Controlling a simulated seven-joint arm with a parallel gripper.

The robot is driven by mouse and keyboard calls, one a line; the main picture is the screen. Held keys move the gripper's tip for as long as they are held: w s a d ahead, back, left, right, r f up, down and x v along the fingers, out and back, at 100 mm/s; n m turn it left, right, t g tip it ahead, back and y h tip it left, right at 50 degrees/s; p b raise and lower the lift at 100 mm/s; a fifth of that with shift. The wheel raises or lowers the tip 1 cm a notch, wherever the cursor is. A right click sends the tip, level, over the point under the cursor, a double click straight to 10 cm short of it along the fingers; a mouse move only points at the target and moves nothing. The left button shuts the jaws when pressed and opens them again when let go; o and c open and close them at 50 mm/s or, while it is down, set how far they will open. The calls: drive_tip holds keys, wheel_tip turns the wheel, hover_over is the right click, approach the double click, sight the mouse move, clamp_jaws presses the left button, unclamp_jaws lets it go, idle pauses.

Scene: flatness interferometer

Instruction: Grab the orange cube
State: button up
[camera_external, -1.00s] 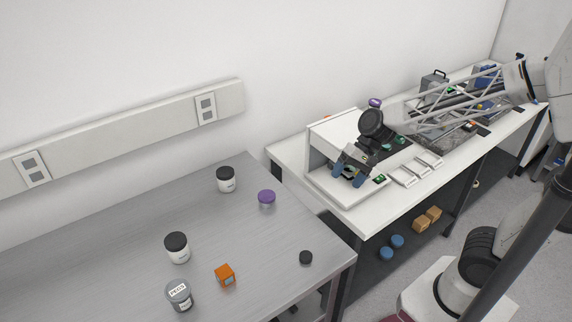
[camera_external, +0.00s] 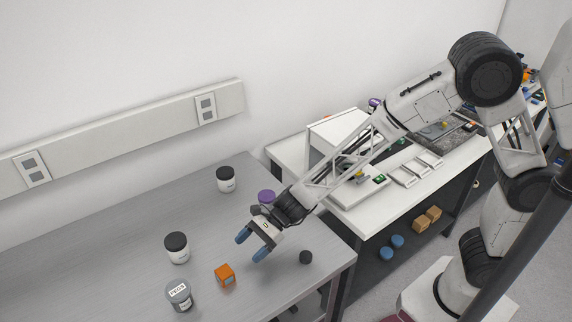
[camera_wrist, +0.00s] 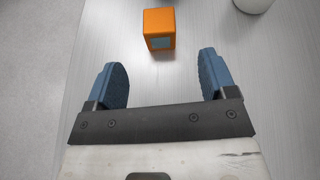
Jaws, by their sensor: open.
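The orange cube (camera_external: 225,275) sits on the grey metal table, with a pale blue-grey patch on one side. In the wrist view the cube (camera_wrist: 159,29) lies ahead of the fingers, near the top centre and between their lines. My gripper (camera_external: 252,248) has two blue fingers spread apart with nothing between them. It is above the table, up and to the right of the cube in the external view. The gripper also shows in the wrist view (camera_wrist: 162,80), its fingers apart from the cube.
On the grey table (camera_external: 120,225), a grey-lidded jar (camera_external: 180,296) stands close left of the cube. Black-lidded jars (camera_external: 177,249) (camera_external: 226,180) stand behind it. A purple-lidded jar (camera_external: 266,196) is partly hidden by my arm. A small black cap (camera_external: 306,257) lies near the right edge.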

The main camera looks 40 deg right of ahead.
sight(224, 271)
drive_tip(key=shift+s+a+f+m, duration=0.1)
drive_tip(key=shift+a+f+m, duration=0.2)
drive_tip(key=shift+a+f, duration=0.25)
drive_tip(key=shift+s+a+f+m, duration=0.1)
drive_tip(key=shift+a+f+m, duration=0.25)
drive_tip(key=shift+a, duration=0.4)
drive_tip(key=shift+x, duration=1.3)
drive_tip(key=shift+x, duration=2.6)
drive_tip(key=shift+r, duration=0.15)
drive_tip(key=c, duration=1.1)
drive_tip(key=shift+r, duration=0.1)
